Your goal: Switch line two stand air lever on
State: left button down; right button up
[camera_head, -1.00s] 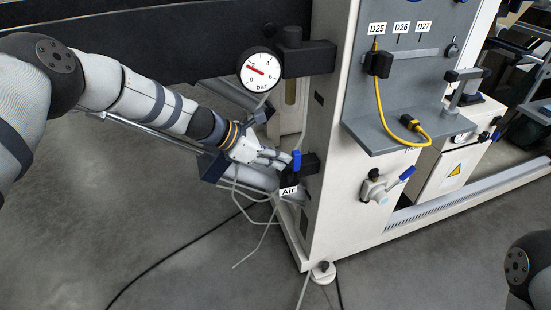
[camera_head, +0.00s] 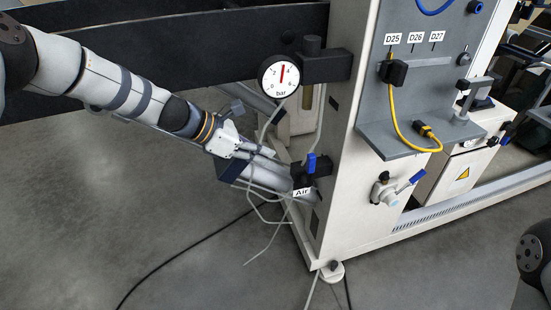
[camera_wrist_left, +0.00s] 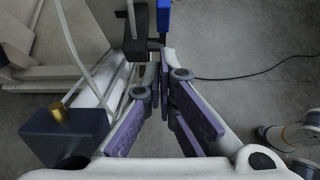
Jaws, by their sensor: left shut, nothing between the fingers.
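The blue air lever (camera_head: 311,163) stands upright on a black valve (camera_head: 323,166) at the left side of the white cabinet, above the "Air" label (camera_head: 302,192). The lever also shows at the top of the left wrist view (camera_wrist_left: 163,18). My left gripper (camera_head: 276,160) is just left of the valve. In the left wrist view its fingers (camera_wrist_left: 160,62) are closed together and empty, pointing toward the valve and just short of the lever. I cannot tell whether they touch the valve. The round bar gauge (camera_head: 279,76) has its red needle pointing about straight up. My right gripper is out of view.
A second valve with a blue handle (camera_head: 409,181) is on the cabinet front. A grey shelf (camera_head: 395,140) with a yellow cable (camera_head: 396,118) juts out above it. Thin hoses (camera_head: 262,212) hang near my left gripper. The floor to the left is open.

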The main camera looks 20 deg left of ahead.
pick_arm(q)
jog(key=v, duration=0.3)
jog(key=shift+a+r, duration=0.15)
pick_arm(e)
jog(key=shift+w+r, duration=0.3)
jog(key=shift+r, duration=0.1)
pick_arm(q)
jog(key=s+f+m+g+y+p, duration=0.1)
jog(key=s+f+m+g+y, duration=0.2)
jog(key=s+f+m, duration=0.55)
jog(key=s+f+m+g+y+p, duration=0.25)
jog(key=s+f, duration=0.75)
jog(key=s, duration=0.8)
jog(key=s+a+r+m+g+y, duration=0.1)
jog(key=s+m, duration=0.5)
jog(key=s, duration=0.5)
jog(key=s+r+m+g+y, duration=0.1)
jog(key=s+m, duration=0.6)
jog(key=s, duration=0.5)
jog(key=shift+s+a+y+p, duration=0.25)
jog(key=shift+a+y+p, duration=0.05)
jog(key=shift+a+y, duration=0.1)
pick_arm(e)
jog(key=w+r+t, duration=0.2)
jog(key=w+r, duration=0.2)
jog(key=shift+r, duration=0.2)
